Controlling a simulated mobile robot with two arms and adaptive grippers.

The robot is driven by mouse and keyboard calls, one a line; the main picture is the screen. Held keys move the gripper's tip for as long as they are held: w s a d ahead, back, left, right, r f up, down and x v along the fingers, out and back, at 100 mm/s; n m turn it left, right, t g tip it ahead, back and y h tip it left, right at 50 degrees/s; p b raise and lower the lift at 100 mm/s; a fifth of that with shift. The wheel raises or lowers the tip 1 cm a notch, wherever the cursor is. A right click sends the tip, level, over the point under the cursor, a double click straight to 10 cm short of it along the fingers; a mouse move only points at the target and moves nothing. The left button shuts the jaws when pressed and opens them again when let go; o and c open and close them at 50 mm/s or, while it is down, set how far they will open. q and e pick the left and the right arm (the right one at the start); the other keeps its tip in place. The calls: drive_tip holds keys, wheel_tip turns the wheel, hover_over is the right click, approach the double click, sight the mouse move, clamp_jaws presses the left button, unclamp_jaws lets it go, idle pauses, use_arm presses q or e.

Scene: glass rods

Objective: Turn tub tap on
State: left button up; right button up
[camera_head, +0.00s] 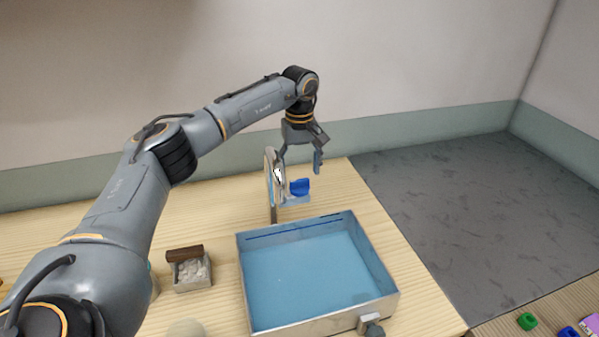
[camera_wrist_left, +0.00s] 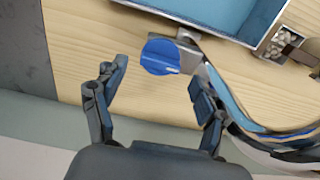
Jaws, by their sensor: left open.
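A metal tub (camera_head: 318,273) filled with blue water or lining stands on the wooden table. Behind its far edge is the tap, with a curved silvery spout (camera_head: 276,176) and a blue handle (camera_head: 300,187). In the left wrist view, the round blue handle (camera_wrist_left: 160,57) lies ahead of and between my fingers. My left gripper (camera_head: 303,165) is open, fingers pointing down, just above and behind the blue handle. In the left wrist view, my left gripper (camera_wrist_left: 158,82) has nothing between its fingers, and I see no contact with the handle. My right gripper is not in view.
A small box with a brown edge and pale stones (camera_head: 190,270) stands left of the tub. A grey fitting (camera_head: 370,325) is on the tub's near wall. Grey floor (camera_head: 460,200) lies right of the table (camera_head: 410,285); a wall rises behind. Green and blue pieces lie at lower right.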

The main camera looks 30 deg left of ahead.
sight(300, 184)
use_arm(q)
drive_tip(key=shift+s+d+f, duration=0.1)
drive_tip(key=shift+f, duration=1.1)
drive_tip(key=c, duration=1.1)
drive_tip(key=shift+c, duration=0.2)
